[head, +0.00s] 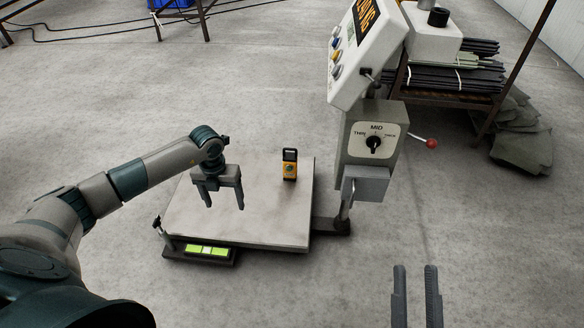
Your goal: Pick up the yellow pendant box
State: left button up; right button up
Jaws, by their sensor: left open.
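The yellow pendant box (290,170) stands upright on the grey platform (260,222), near its back right part. It is yellow with a black top and handle. My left gripper (224,203) hangs over the left part of the platform, fingers pointing down, open and empty. It is to the left of the pendant box and apart from it. My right gripper (417,298) shows at the bottom right edge, its two fingers pointing up in the picture with a gap between them. It is far from the box.
A control machine (372,140) with a dial and red-knobbed lever (431,143) stands right of the platform. A green-lit panel (207,250) sits at the platform's front left. A rack of dark rods (455,78) is at the back right. Open floor lies around.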

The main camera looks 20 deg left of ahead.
aim_at(290, 159)
jog(key=i+l, duration=0.1)
jog(key=i, duration=0.6)
jog(key=i+l, duration=0.1)
jog(key=i, duration=0.6)
